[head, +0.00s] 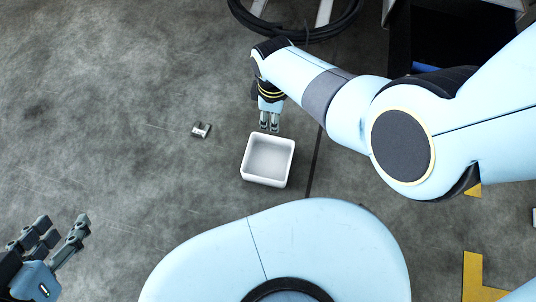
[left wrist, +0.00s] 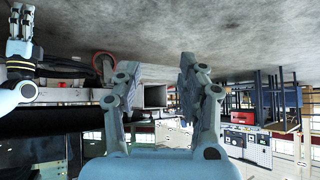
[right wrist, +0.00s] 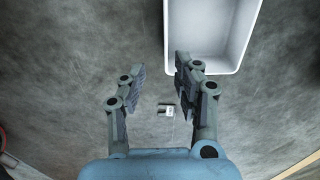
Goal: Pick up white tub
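The white tub (head: 246,160) is an open, empty, square container upright on the grey floor in the head view. It also shows at the top of the right wrist view (right wrist: 240,62). My right gripper (head: 270,128) is just beyond the tub's far rim in the head view. In the right wrist view it is open (right wrist: 160,70), with one fingertip close to the tub's wall; I cannot tell whether they touch. Nothing is between its fingers. My left gripper (head: 65,228) is open and empty at the lower left, well away from the tub. It shows open in the left wrist view (left wrist: 155,65).
A small grey metal part (head: 201,130) lies on the floor left of the tub, also in the right wrist view (right wrist: 167,109). A coiled black cable (head: 300,30) lies at the top. Yellow floor marking (head: 478,280) is at lower right. The left floor is clear.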

